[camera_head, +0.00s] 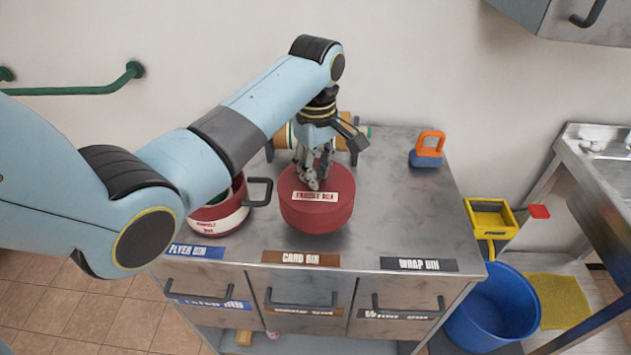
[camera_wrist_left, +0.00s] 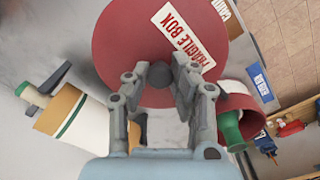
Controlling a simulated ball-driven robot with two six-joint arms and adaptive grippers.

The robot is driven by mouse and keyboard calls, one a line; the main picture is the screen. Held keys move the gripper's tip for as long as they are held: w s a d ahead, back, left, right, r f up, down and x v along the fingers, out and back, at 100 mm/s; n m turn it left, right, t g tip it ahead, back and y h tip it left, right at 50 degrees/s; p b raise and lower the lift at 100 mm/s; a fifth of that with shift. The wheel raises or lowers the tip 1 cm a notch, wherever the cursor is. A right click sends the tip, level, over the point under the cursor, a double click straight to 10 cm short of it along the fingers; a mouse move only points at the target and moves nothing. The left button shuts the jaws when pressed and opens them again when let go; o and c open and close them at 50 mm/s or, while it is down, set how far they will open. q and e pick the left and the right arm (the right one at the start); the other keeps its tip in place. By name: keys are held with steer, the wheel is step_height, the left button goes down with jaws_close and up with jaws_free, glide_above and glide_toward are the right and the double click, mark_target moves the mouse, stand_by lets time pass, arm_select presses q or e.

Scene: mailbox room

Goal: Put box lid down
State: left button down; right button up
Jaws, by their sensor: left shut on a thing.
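The box lid (camera_head: 318,215) is a round red piece with a white "FRAGILE BOX" label. It is over the middle of the metal counter, and I cannot tell whether it touches the top. My left gripper (camera_head: 312,172) points down at its centre. In the left wrist view, its two fingers (camera_wrist_left: 160,80) are shut on the dark knob of the lid (camera_wrist_left: 115,45). An open red and white box (camera_head: 222,216) stands left of the lid; it also shows in the left wrist view (camera_wrist_left: 243,102), with a green thing inside. My right gripper is not in view.
A white, green-banded cylinder (camera_wrist_left: 75,118) lies behind the lid. An orange-handled blue item (camera_head: 427,150) stands at the counter's back right. The counter (camera_head: 405,210) is clear right of the lid. A blue bucket (camera_head: 492,310) and a sink (camera_head: 600,150) are beyond the right side.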

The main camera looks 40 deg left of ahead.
arm_select(q)
steer(key=shift+w+a+f, duration=0.25)
steer(key=shift+a+f, duration=0.05)
steer(key=shift+f, duration=0.15)
steer(key=shift+w+a+f, duration=0.25)
steer(key=shift+a+f, duration=0.05)
steer(key=shift+f, duration=0.15)
step_height(320, 180, down, 2)
steer(key=shift+f, duration=0.75)
steer(key=c, duration=1.5)
jaws_free()
steer(key=o, duration=0.4)
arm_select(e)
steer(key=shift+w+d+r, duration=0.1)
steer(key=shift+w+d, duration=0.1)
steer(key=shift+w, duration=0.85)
arm_select(q)
step_height(320, 180, up, 12)
steer(key=shift+r, duration=0.15)
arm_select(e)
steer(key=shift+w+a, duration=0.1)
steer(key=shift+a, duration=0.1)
